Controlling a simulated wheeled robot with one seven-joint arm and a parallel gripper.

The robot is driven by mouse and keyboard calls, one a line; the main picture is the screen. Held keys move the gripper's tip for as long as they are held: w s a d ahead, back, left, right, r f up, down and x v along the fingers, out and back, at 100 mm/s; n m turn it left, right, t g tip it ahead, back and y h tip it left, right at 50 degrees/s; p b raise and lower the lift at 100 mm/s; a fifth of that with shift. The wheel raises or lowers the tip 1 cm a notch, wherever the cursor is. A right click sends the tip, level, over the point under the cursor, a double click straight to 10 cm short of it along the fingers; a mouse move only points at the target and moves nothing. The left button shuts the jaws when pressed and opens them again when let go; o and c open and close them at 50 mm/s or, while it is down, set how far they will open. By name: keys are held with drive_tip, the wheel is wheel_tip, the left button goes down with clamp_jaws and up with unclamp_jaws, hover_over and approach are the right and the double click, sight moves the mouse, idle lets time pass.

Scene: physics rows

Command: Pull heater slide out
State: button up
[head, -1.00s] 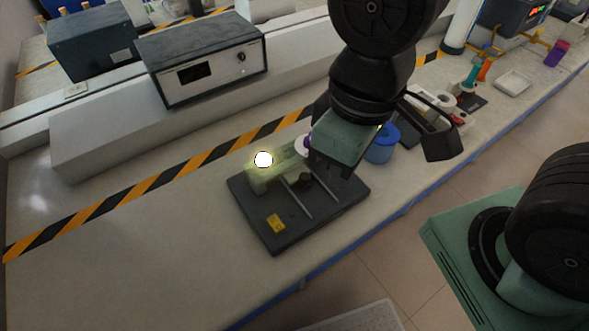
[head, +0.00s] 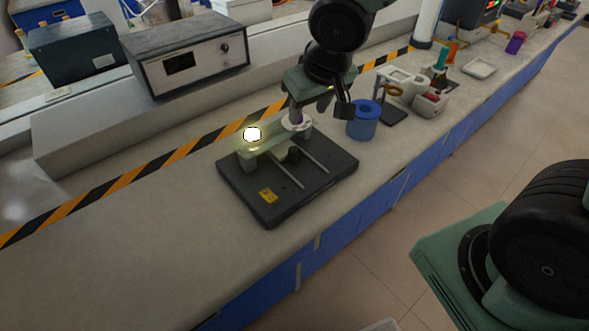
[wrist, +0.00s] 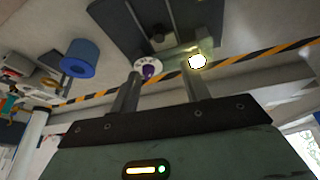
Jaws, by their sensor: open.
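The heater slide unit has a dark flat base (head: 268,205) with two thin metal rails (head: 314,163) and a yellow label. A pale green carriage bar (head: 273,143) lies across the rails' far end. It carries a glowing white lamp (head: 252,134) at its left and a black knob (head: 292,154) at its front. A white dial (head: 304,126) with a purple centre is at its right end, partly behind my gripper. My gripper (head: 309,112) is open and empty above the dial. In the wrist view, the dial (wrist: 146,66) and lamp (wrist: 197,62) appear beyond the fingers (wrist: 160,72).
A blue spool (head: 363,122) stands right of the base, with a white holder (head: 402,82) and small items beyond. A grey instrument box (head: 186,55) sits on the raised ledge behind. A striped tape line (head: 150,169) crosses the bench. The bench left of the base is clear.

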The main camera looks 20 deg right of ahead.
sight(294, 149)
drive_tip(key=b+x, duration=0.6)
drive_tip(key=x, duration=1.1)
drive_tip(key=shift+w+f, duration=0.15)
drive_tip(key=shift+w, duration=0.1)
clamp_jaws()
